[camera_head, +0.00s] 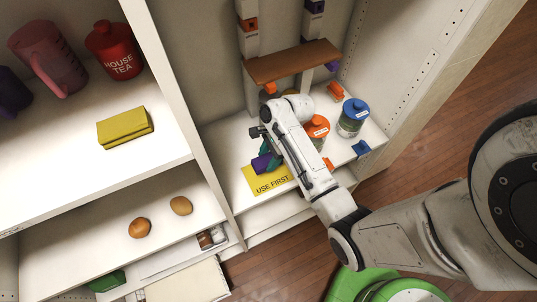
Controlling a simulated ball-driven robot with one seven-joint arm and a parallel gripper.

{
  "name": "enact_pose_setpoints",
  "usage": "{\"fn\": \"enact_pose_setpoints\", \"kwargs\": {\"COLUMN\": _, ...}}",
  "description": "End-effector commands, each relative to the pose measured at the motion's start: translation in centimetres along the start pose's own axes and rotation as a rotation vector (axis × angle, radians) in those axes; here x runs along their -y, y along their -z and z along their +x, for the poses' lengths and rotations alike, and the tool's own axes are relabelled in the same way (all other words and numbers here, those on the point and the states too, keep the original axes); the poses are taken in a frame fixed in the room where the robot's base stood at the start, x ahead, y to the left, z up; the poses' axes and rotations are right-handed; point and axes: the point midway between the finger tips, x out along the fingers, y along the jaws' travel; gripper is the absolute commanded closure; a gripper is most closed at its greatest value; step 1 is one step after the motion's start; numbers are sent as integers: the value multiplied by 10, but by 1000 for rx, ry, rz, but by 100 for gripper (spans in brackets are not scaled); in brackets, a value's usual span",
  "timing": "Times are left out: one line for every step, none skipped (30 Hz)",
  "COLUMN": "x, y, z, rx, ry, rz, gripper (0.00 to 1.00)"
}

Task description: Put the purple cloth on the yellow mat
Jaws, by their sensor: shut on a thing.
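The purple cloth (261,164) is a small bundle at the tip of my gripper (268,156), over the back left part of the yellow mat. My gripper points down and is shut on the cloth. The yellow mat (272,184) is flat on the white shelf and reads "USE FIRST". Whether the cloth touches the mat or hangs just above it I cannot tell. My arm hides part of the shelf to the right of the mat.
Jars with an orange lid (317,127) and a blue lid (353,117) stand to the right. A brown board (292,62) is above.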

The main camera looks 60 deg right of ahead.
Motion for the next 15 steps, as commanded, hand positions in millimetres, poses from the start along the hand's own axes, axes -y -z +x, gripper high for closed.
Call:
{"fn": "enact_pose_setpoints", "kwargs": {"x": 0, "y": 3, "z": 8, "rx": 0, "ry": -1, "rz": 0, "gripper": 92}}
{"fn": "enact_pose_setpoints", "kwargs": {"x": 0, "y": 4, "z": 11, "rx": 0, "ry": -1, "rz": 0, "gripper": 92}}
{"fn": "enact_pose_setpoints", "kwargs": {"x": 0, "y": 6, "z": 15, "rx": 0, "ry": -2, "rz": 0, "gripper": 92}}
{"fn": "enact_pose_setpoints", "kwargs": {"x": 0, "y": 7, "z": 18, "rx": 0, "ry": -2, "rz": 1, "gripper": 92}}
{"fn": "enact_pose_setpoints", "kwargs": {"x": 0, "y": 9, "z": 21, "rx": 0, "ry": -1, "rz": 1, "gripper": 92}}
{"fn": "enact_pose_setpoints", "kwargs": {"x": 0, "y": 10, "z": 25, "rx": 0, "ry": -1, "rz": 0, "gripper": 92}}
{"fn": "enact_pose_setpoints", "kwargs": {"x": 0, "y": 11, "z": 28, "rx": 0, "ry": -1, "rz": 0, "gripper": 92}}
{"fn": "enact_pose_setpoints", "kwargs": {"x": 0, "y": 13, "z": 31, "rx": 0, "ry": -1, "rz": 0, "gripper": 92}}
{"fn": "enact_pose_setpoints", "kwargs": {"x": 0, "y": 14, "z": 35, "rx": 0, "ry": -2, "rz": 0, "gripper": 92}}
{"fn": "enact_pose_setpoints", "kwargs": {"x": 0, "y": 15, "z": 37, "rx": 0, "ry": -1, "rz": 0, "gripper": 92}}
{"fn": "enact_pose_setpoints", "kwargs": {"x": 0, "y": 16, "z": 40, "rx": 0, "ry": -1, "rz": 0, "gripper": 92}}
{"fn": "enact_pose_setpoints", "kwargs": {"x": 0, "y": 17, "z": 42, "rx": 0, "ry": 0, "rz": 0, "gripper": 92}}
{"fn": "enact_pose_setpoints", "kwargs": {"x": 0, "y": 18, "z": 44, "rx": 0, "ry": 0, "rz": 0, "gripper": 92}}
{"fn": "enact_pose_setpoints", "kwargs": {"x": 0, "y": 19, "z": 46, "rx": 0, "ry": 0, "rz": 0, "gripper": 92}}
{"fn": "enact_pose_setpoints", "kwargs": {"x": 0, "y": 20, "z": 48, "rx": 0, "ry": -1, "rz": 0, "gripper": 92}}
